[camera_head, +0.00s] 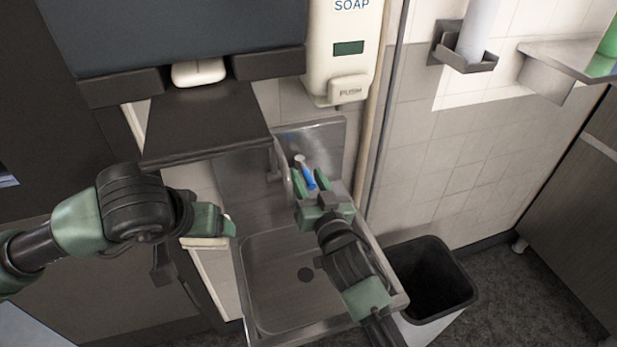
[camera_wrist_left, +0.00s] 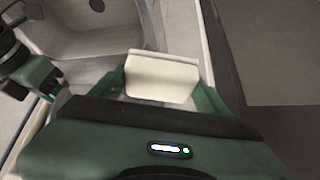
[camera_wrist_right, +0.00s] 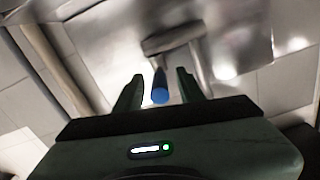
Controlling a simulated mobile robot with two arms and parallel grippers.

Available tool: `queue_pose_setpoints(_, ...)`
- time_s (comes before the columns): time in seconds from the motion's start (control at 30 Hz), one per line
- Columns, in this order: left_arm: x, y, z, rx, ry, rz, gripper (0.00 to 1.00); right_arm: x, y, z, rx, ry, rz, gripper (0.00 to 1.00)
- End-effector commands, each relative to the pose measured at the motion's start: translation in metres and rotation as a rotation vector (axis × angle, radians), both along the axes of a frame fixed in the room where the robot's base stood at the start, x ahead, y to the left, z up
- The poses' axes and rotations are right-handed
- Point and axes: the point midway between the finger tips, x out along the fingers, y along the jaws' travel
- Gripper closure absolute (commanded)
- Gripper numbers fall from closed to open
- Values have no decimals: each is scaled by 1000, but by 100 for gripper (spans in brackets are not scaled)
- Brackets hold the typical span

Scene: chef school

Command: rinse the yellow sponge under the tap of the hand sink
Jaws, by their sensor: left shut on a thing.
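My left gripper (camera_head: 230,226) is shut on the yellow sponge (camera_wrist_left: 160,78), a pale cream block between its fingers in the left wrist view. In the head view the sponge (camera_head: 205,243) shows partly below the gripper, just left of the hand sink's (camera_head: 275,310) basin. The steel tap (camera_wrist_right: 175,40) stands at the back of the sink. Its blue-tipped lever (camera_head: 308,180) points toward my right gripper (camera_head: 311,188). The right gripper is open, with a finger on each side of the blue tip (camera_wrist_right: 160,90); contact cannot be told. No water is visible.
A soap dispenser (camera_head: 343,50) hangs above the sink on the tiled wall. A dark shelf-like panel (camera_head: 205,125) juts out at the upper left. A bin (camera_head: 432,280) with a black opening stands right of the sink. The basin is empty.

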Motion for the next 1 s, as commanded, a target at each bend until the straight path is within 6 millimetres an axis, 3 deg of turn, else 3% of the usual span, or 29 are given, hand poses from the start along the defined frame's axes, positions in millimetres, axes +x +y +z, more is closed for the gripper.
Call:
queue_pose_setpoints(0.27, 0, 0, 0, 0, 0, 0, 56, 2, 1, 0, 0, 0, 0, 61)
queue_pose_setpoints(0.43, 0, 0, 0, 0, 0, 0, 56, 2, 1, 0, 0, 1, 0, 100)
queue_pose_setpoints(1.0, 0, 0, 0, 0, 0, 0, 56, 1, 1, 0, 0, 1, 0, 100)
